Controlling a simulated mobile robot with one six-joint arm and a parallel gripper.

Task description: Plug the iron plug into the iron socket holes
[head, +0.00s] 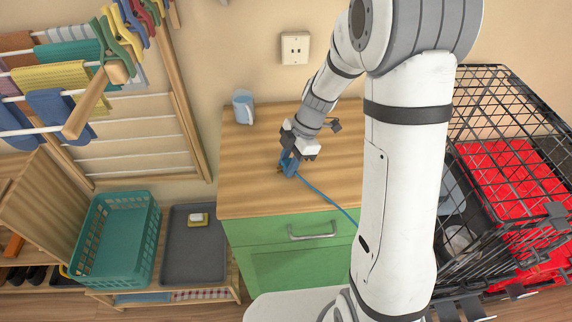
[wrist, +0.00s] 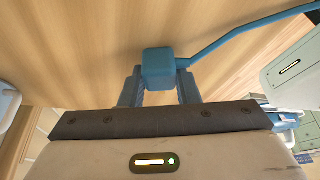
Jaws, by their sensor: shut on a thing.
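The blue iron plug (head: 289,163) is between the fingers of my gripper (head: 287,166), just above the wooden top of the green cabinet. In the wrist view the plug (wrist: 158,68) sits between the two blue fingers of my gripper (wrist: 158,88), which are shut on it. Its blue cord (head: 326,199) runs right and toward the front, passing behind my arm. The white wall socket (head: 295,48) with dark holes is on the wall above and behind the cabinet, well apart from the plug. The plug's prongs cannot be made out clearly. The iron itself is not clearly seen.
The cabinet top (head: 245,180) is otherwise largely clear. A drying rack with cloths and pegs, a teal basket (head: 115,240) and a grey tray (head: 193,260) are left. A black wire crate (head: 500,100) is right.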

